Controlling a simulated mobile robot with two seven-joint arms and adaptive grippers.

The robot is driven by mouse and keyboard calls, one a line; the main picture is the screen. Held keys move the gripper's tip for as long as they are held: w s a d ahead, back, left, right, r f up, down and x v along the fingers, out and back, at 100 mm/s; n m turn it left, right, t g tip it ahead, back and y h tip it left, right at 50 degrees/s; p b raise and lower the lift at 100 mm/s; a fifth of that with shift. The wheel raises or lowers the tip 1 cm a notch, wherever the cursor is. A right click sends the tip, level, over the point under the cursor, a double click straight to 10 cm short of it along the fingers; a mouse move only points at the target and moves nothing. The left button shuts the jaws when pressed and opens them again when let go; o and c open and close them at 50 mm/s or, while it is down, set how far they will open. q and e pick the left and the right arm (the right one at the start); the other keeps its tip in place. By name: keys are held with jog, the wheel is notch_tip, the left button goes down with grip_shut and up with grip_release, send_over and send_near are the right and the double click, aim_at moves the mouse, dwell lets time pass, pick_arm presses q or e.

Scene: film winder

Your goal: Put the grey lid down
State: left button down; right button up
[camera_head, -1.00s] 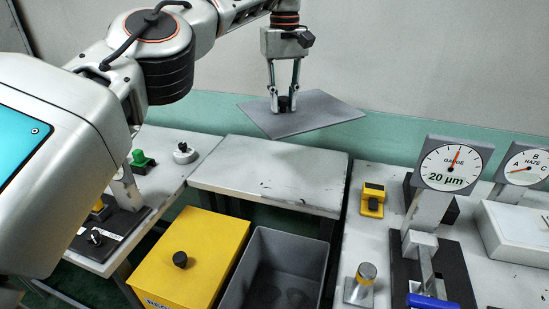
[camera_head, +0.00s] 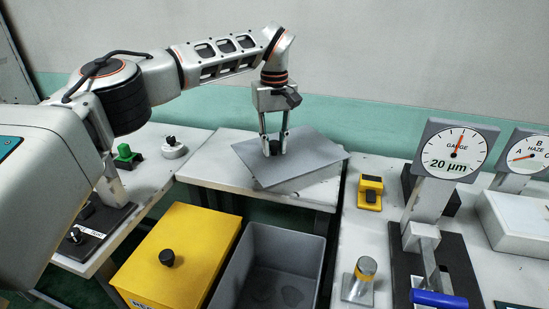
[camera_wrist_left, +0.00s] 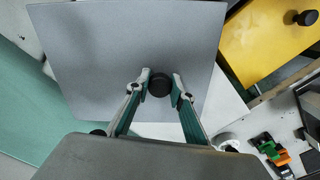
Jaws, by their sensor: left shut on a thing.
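The grey lid (camera_head: 300,158) is a flat square plate with a black knob in its middle. In the head view it is over the white table (camera_head: 215,172) at the back, turned at an angle to it and close to its top. I cannot tell whether it touches. My left gripper (camera_head: 274,152) points down and is shut on the lid's black knob. The wrist view shows the knob (camera_wrist_left: 159,84) between the two fingertips (camera_wrist_left: 160,88), with the lid (camera_wrist_left: 110,60) spread beyond them. My right gripper is not in view.
An open grey bin (camera_head: 228,292) and a yellow-lidded bin (camera_head: 190,245) stand in front of the table. The right bench holds a gauge (camera_head: 456,150), a yellow block (camera_head: 370,190) and a metal cylinder (camera_head: 358,285). A green button (camera_head: 124,152) and white knob (camera_head: 174,148) are at left.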

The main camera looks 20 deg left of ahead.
aim_at(274, 155)
pick_arm(q)
notch_tip(274, 155, down, 4)
jog(key=shift+f, duration=0.1)
dwell(0.4)
jog(key=c, duration=1.8)
grip_release()
jog(key=shift+f, duration=0.1)
jog(key=shift+o, duration=0.2)
notch_tip(274, 155, up, 12)
jog(key=shift+r+p, duration=0.15)
jog(key=shift+p, duration=0.15)
